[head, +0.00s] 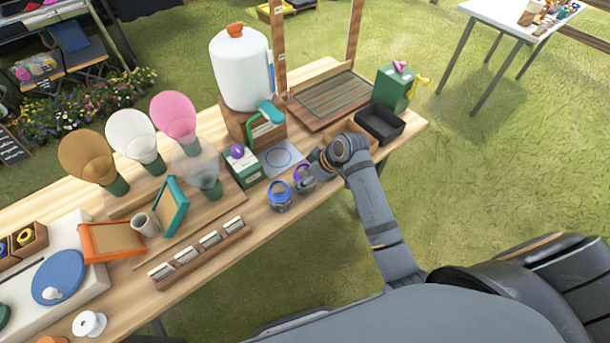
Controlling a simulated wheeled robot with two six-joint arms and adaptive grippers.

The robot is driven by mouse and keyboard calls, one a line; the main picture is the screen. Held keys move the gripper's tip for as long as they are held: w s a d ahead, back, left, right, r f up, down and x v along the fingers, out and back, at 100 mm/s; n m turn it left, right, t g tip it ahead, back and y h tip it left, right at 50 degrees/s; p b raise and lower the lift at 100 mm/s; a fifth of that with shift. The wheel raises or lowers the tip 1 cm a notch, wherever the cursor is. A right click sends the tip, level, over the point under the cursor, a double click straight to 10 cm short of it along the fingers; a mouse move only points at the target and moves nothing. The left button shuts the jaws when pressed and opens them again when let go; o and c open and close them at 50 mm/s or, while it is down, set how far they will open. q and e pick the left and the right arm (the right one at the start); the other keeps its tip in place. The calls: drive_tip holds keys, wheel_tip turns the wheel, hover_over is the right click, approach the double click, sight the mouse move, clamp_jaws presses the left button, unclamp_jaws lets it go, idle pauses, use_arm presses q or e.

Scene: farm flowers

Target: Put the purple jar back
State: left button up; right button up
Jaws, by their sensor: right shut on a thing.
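A small jar with a purple top (303,185) is at the front edge of the wooden table, right at my right gripper's fingers. My right gripper (312,172) reaches in from the right and is shut on this jar, partly covering it. Whether the jar touches the table is hard to tell. A second small jar with a blue-violet ring (280,199) stands just left of it, apart from the gripper. My left gripper is not in view.
A black tray (380,125) stands to the right. A rack of cards (200,255) lies to the left.

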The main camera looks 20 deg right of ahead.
drive_tip(key=shift+f, duration=0.15)
drive_tip(key=shift+f, duration=0.1)
drive_tip(key=o, duration=1.5)
drive_tip(key=shift+c, duration=0.2)
drive_tip(key=v, duration=1.2)
